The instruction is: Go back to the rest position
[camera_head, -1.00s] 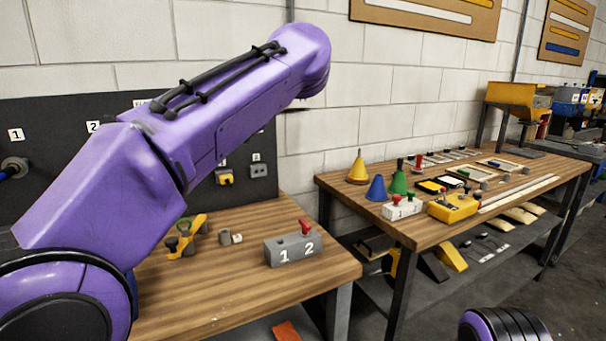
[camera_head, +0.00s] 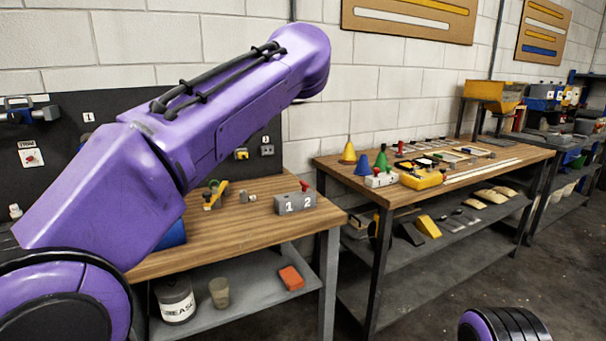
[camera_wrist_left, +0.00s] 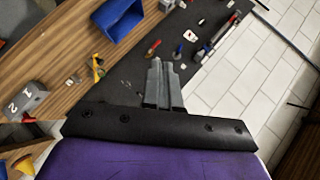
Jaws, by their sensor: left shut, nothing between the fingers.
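My left arm fills the left of the head view, bent, with its purple links rising to the upper middle; its gripper is out of that view. In the left wrist view my left gripper (camera_wrist_left: 164,84) is shut and empty, its two grey fingers side by side in front of the dark tool board (camera_wrist_left: 125,62). My right gripper is not in view; only a purple and black part of my body shows at the bottom right of the head view.
A wooden bench (camera_head: 235,222) holds a grey block marked 1 and 2 (camera_head: 296,203). Its lower shelf carries a grease tub (camera_head: 175,302) and an orange block (camera_head: 291,278). A second bench (camera_head: 405,195) with cones stands right. Floor at right is clear.

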